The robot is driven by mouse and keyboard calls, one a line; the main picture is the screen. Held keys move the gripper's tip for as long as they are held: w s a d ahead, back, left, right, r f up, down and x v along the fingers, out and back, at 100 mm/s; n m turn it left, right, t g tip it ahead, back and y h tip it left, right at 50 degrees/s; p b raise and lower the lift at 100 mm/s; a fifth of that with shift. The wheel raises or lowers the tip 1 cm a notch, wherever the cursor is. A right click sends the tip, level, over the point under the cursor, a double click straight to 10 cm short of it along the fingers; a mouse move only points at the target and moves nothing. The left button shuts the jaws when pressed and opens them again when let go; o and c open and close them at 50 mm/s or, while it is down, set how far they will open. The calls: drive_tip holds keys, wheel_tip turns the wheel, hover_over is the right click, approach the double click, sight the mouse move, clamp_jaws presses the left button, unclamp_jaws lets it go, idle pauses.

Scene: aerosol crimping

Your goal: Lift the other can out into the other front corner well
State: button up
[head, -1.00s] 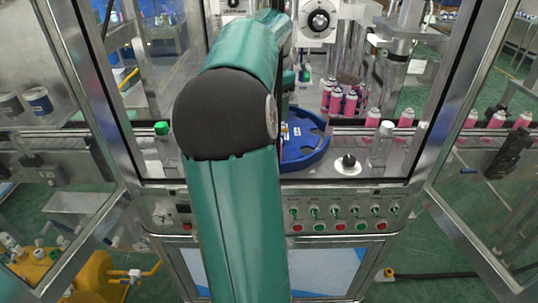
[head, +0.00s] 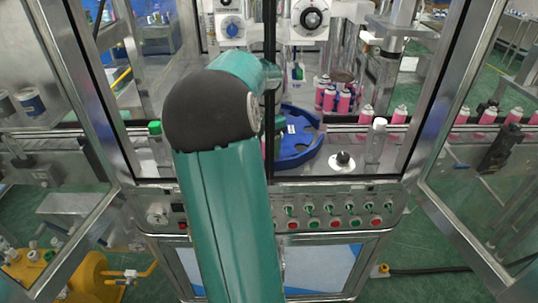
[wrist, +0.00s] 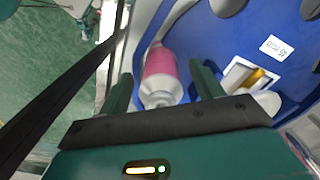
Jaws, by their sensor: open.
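In the wrist view a pink can (wrist: 160,62) with a pale top stands between the two green fingers of my gripper (wrist: 163,76). The fingers are apart, one on each side of the can, and I cannot tell whether either touches it. The can is at the edge of the blue rotary plate (wrist: 225,40), which has rounded notches. The plate also shows in the head view (head: 300,155), partly behind my arm. My gripper is hidden there. The well under the can and the corner wells cannot be made out.
Several pink cans (head: 335,98) stand grouped behind the plate, and more line the conveyor (head: 460,118) at right. A dark vertical door edge (head: 270,50) is close beside my arm.

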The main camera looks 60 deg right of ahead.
drive_tip(key=shift+f, duration=0.45)
drive_tip(key=c, duration=1.1)
drive_tip(key=shift+o, duration=0.2)
drive_tip(key=shift+r, duration=0.15)
wheel_tip(320, 180, up, 10)
drive_tip(key=shift+f, duration=0.15)
